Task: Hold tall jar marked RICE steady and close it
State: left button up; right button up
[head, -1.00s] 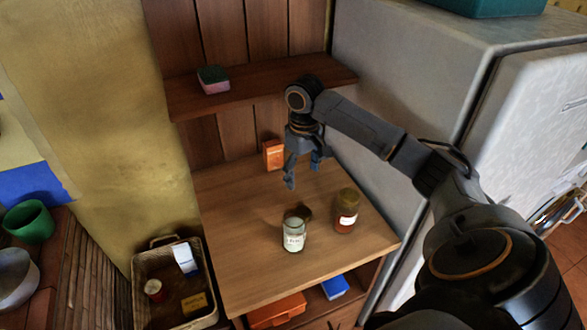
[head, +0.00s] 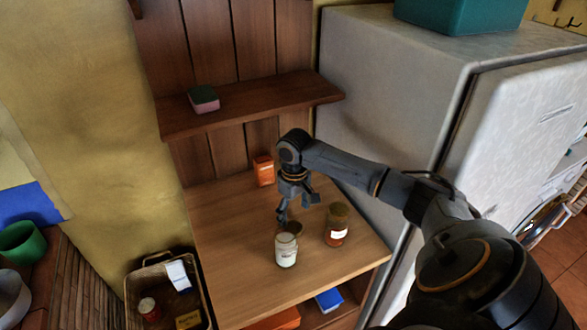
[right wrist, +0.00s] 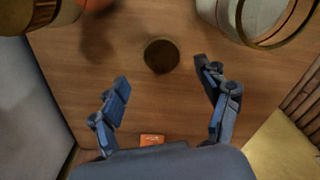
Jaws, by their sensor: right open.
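The open glass jar (head: 286,252) with pale contents and a white label stands upright on the wooden counter; its lettering is too small to read now. Its open rim also shows in the right wrist view (right wrist: 232,22). A dark round lid (right wrist: 161,56) lies flat on the counter just behind the jar, and it shows in the head view (head: 294,228) partly behind it. My right gripper (head: 297,207) is open and empty, pointing down above the lid. In the right wrist view its fingers (right wrist: 161,72) are spread on either side of the lid, apart from it. My left gripper is out of view.
A lidded jar with reddish contents (head: 336,226) stands close on the right. An orange box (head: 264,171) is at the back. A shelf (head: 250,105) with a sponge (head: 203,99) overhangs the rear. The fridge (head: 380,120) bounds the right. The counter's left part is clear.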

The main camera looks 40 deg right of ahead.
aim_at(294, 223)
jog(key=shift+f, duration=0.15)
notch_tip(294, 223, down, 5)
jog(key=shift+a+r+p, duration=0.1)
jog(key=shift+p, duration=0.75)
jog(key=shift+c, duration=0.5)
jog(key=c, duration=0.8)
